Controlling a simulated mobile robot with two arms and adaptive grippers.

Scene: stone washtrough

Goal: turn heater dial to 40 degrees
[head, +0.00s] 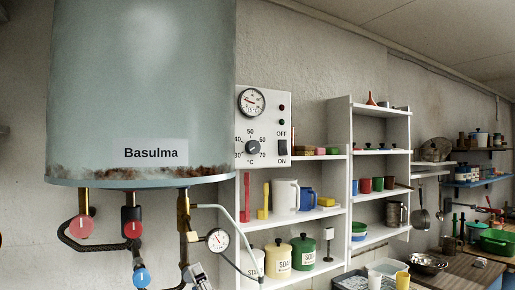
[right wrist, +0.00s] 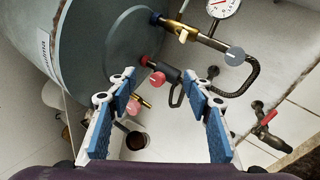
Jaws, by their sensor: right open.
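The heater's control panel (head: 279,104) hangs on the wall right of the boiler in the head view. Its dial (head: 252,148) is a small round knob inside a ring of °C numbers, with 40 at upper left, 50 on top and 60 and 70 on the right. The pointer is too small to read. In the right wrist view the open right gripper (right wrist: 160,82) has blue pads and nothing gripped; the dial is not seen there. My left gripper is not in view.
The boiler (head: 140,80) fills the upper left. Under it are pipes with a red knob (head: 81,226), a blue knob (head: 141,277) and a gauge (head: 218,239). Shelves (head: 340,170) with jars and cups stand right.

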